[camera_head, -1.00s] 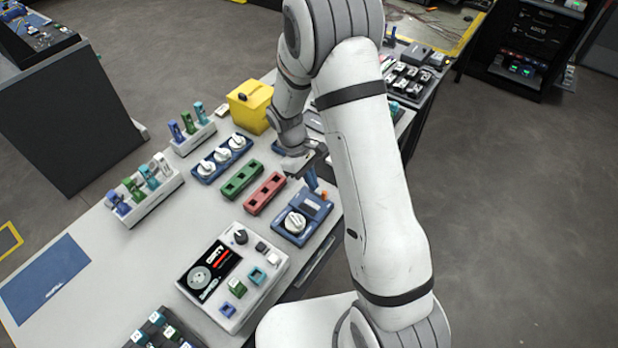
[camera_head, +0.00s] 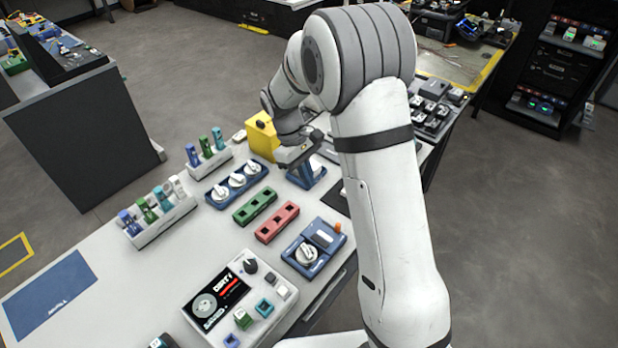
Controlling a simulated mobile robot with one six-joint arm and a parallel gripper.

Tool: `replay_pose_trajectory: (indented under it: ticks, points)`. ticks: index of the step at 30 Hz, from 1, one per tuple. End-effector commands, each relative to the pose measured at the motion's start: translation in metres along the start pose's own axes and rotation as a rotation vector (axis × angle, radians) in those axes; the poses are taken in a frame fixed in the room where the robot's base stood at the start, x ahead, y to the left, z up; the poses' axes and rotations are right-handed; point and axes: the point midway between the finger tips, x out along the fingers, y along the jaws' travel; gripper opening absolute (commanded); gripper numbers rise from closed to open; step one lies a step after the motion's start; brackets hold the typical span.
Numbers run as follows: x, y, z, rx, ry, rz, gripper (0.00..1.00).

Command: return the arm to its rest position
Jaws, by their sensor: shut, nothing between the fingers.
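My arm (camera_head: 385,180) is white with dark bands and rises from the bottom right of the head view. It bends over at the top and reaches back down to the left. My gripper (camera_head: 306,166) is at its lower end, over the far part of the bench (camera_head: 120,275), just right of the yellow box (camera_head: 262,138). It is shut and holds nothing. Blue shows at and below its fingertips, and I cannot tell how much of it belongs to the bench. My forearm hides part of the bench's right side.
Close to my gripper are a blue tray with white knobs (camera_head: 237,184), a green block (camera_head: 255,206) and a red block (camera_head: 277,222). Nearer stand a blue device (camera_head: 314,247) and a white tester (camera_head: 240,300). Open floor (camera_head: 520,240) lies to the right.

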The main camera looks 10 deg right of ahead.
Motion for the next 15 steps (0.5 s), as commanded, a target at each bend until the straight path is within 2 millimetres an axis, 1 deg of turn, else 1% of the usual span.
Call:
replay_pose_trajectory:
  ticks: [8, 9, 11, 14, 15]
  points:
    - [0.0, 0.0, 0.0, 0.0, 0.0, 0.0, 0.0]
    - [-0.002, 0.0, 0.003, 0.006, 0.006, 0.001, 0.0]
    - [-0.008, 0.0, 0.01, 0.025, 0.022, 0.001, 0.0]
    - [-0.022, -0.001, 0.031, 0.08, 0.065, 0.0, 0.0]
    - [-0.028, -0.002, 0.042, 0.108, 0.087, 0.0, 0.0]
